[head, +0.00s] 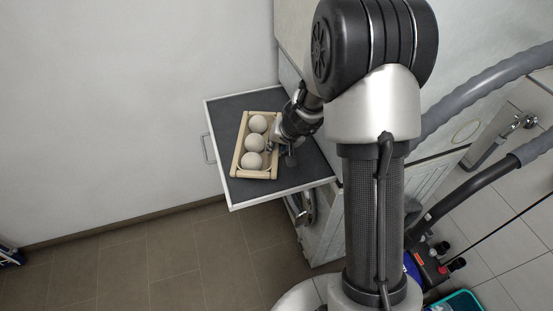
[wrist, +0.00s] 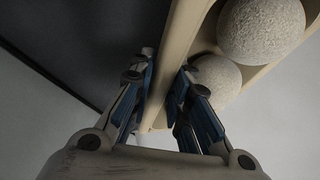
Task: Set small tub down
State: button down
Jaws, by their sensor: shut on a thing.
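My gripper (head: 276,143) comes in from the right and is shut on the tub's right side wall. In the wrist view the blue-padded fingers of my gripper (wrist: 167,78) stand on either side of the tub's wall (wrist: 181,38).
The shelf has a pale rim and a handle (head: 207,149) on its left side. Bare shelf surface lies around the tub. A plain wall (head: 120,100) stands to the left, with brown tiled floor (head: 150,255) below. Grey hoses (head: 480,90) run at the right.

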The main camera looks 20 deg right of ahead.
jog(key=shift+f+b, duration=1.25)
jog(key=shift+f, duration=0.75)
jog(key=shift+f, duration=0.1)
jog(key=c, duration=1.5)
grip_release()
